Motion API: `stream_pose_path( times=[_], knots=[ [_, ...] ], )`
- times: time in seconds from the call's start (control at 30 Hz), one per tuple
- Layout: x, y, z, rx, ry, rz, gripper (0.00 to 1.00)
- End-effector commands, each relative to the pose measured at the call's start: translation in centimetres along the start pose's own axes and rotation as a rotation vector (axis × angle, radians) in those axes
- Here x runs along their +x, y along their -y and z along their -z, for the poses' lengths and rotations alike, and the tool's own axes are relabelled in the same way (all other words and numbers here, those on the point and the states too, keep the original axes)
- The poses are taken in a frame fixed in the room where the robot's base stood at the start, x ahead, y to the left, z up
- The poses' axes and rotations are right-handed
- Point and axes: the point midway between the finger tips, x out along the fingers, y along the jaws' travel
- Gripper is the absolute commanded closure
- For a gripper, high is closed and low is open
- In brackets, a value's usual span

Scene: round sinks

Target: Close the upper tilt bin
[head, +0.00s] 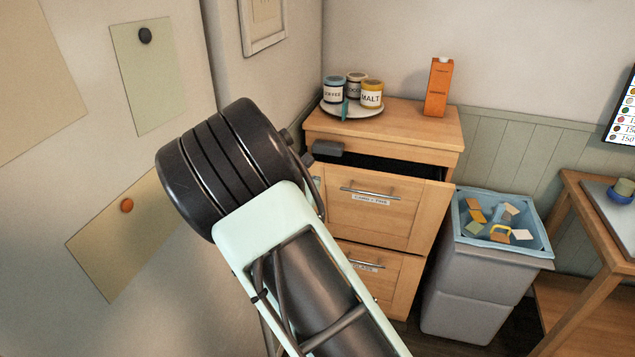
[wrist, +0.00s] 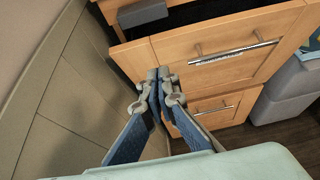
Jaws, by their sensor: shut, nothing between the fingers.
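The upper tilt bin (head: 372,207) is a wooden front with a bar handle and label in the cabinet. Its top edge leans out, leaving a dark gap behind it. It also shows in the wrist view (wrist: 225,45). My gripper (wrist: 158,75) is shut and empty, with its fingertips at the lower left part of the upper bin's front; whether they touch cannot be told. In the head view my arm mostly hides the gripper. The lower bin (head: 375,275) below appears closed and is partly hidden by my arm.
A dark grey block (head: 328,148) is at the bin's upper left edge. Jars (head: 371,94) on a plate and an orange carton (head: 438,87) stand on the cabinet top. A grey bin (head: 480,285) stands close on the right. The wall (wrist: 80,110) is close on the left.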

Motion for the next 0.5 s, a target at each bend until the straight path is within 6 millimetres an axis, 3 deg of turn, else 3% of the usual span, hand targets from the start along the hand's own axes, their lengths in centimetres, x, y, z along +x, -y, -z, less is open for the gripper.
stream_pose_path(
  times=[0.07,0.3,0.5],
  knots=[
    [-0.2,0.7,0.8,-0.003,0.002,0.009,1.0],
    [-0.4,6.1,7.1,-0.012,0.054,0.031,1.0],
    [-0.8,7.3,9.0,-0.002,0.076,0.0,1.0]
  ],
)
